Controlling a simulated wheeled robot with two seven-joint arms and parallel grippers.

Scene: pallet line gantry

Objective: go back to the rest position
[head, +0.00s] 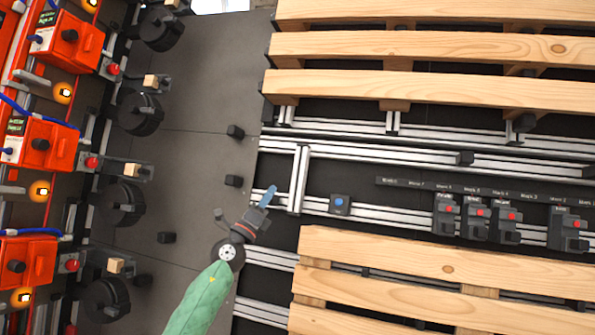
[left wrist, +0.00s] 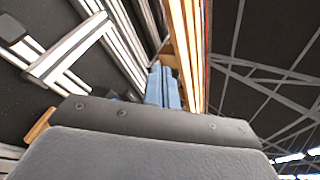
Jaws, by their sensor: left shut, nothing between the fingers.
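My left gripper (head: 267,196) shows in the head view with its blue fingers closed together and nothing between them. Its green-sleeved arm comes up from the bottom of the picture. The gripper is over the aluminium rails (head: 300,180), left of a small dark block with a blue button (head: 339,203). In the left wrist view the blue fingers (left wrist: 163,86) also show closed, with rails to the left and pallet wood behind them. My right gripper is in neither view.
Wooden pallets lie at the upper right (head: 420,90) and lower right (head: 440,262). Several dark units with red buttons (head: 475,212) sit on the rail between them. Orange machines (head: 50,145) with black wheels line the left side. Grey floor (head: 200,90) is mostly free.

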